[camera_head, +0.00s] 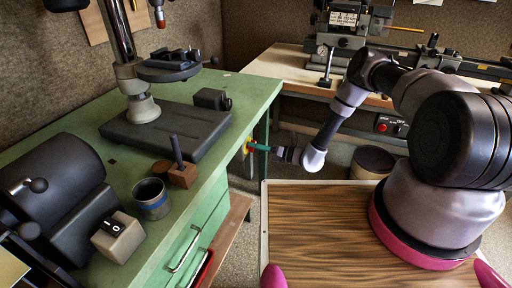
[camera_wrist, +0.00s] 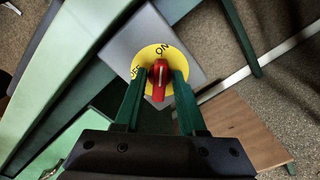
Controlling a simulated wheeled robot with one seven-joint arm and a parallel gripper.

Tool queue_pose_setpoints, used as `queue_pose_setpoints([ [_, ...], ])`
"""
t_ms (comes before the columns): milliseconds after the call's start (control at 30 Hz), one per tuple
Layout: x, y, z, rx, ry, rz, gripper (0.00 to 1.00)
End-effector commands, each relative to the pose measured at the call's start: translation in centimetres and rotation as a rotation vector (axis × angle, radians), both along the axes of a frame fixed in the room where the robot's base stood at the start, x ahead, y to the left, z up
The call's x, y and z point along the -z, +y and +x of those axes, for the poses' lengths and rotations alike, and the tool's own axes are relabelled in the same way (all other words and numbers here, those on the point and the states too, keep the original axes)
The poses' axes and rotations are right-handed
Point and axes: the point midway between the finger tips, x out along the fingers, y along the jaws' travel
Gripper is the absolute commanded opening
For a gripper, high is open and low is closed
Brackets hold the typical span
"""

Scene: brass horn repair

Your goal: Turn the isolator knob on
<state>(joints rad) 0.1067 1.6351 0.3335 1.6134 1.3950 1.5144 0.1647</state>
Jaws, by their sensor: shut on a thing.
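The isolator knob (camera_wrist: 160,82) is red with a white line, on a round yellow plate (camera_wrist: 148,56) marked ON and OFF. The plate is on a grey box (camera_wrist: 134,40). In the wrist view the knob stands upright and its white line points up towards the ON mark; OFF is to the left. My gripper (camera_wrist: 160,84) has its two green fingers shut on the knob, one on each side. In the head view my gripper (camera_head: 259,147) reaches left to the yellow plate (camera_head: 248,143) at the green bench's right end; the knob is mostly hidden there.
A wooden board (camera_wrist: 240,130) lies below the knob. Another bench (camera_head: 275,68) with a lathe stands behind.

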Motion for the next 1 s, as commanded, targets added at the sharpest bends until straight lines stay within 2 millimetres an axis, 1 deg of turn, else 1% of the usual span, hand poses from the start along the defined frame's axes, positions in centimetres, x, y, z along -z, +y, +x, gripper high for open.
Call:
queue_pose_setpoints([
  [400,0.2,-0.2,0.0,0.001,0.008,0.0,0.0],
  [433,0.2,-0.2,0.0,0.001,0.008,0.0,0.43],
  [467,0.2,-0.2,0.0,0.002,0.009,-0.001,0.5],
  [800,0.1,-0.3,-0.1,0.001,0.007,0.001,0.5],
  [867,0.1,-0.7,-0.2,0.001,0.008,0.001,0.5],
  [1000,0.1,-2.7,-0.9,0.003,0.008,0.0,0.5],
])
